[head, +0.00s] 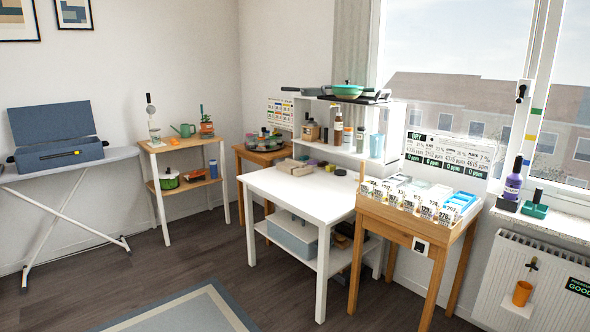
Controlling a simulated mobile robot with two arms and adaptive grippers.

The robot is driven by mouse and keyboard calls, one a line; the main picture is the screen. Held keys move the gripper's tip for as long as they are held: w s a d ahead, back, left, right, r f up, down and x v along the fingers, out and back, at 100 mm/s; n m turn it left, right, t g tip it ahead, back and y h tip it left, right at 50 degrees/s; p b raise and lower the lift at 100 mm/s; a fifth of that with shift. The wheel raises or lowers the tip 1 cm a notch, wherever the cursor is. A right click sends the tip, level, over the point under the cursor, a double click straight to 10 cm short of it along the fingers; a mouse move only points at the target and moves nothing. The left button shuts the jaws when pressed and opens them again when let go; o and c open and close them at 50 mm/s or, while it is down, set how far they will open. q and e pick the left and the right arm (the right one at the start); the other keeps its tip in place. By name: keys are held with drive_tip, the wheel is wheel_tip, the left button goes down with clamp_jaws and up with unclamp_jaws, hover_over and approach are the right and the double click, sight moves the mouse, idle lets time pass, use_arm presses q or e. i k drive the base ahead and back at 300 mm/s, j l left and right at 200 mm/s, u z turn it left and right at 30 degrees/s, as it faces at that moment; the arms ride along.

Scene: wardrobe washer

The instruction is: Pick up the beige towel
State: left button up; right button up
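A beige folded cloth-like item, which looks like the beige towel (291,165), lies at the back left of the white table (300,190). It is small in the picture, so its exact folds are hard to make out. Small dark and greenish round items (325,168) sit to its right on the same table. Neither of my grippers shows in the head view.
A wooden shelf stand (190,143) and an ironing board (70,164) with a blue-grey case stand at the left. A wooden table with a sorted tray (412,213) adjoins the white table at the right. A grey-bordered rug (180,310) lies on open floor in front.

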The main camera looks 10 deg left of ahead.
sight(297, 168)
drive_tip(key=i+j+u, duration=0.55)
drive_tip(key=i+u, duration=0.2)
drive_tip(key=i, duration=0.3)
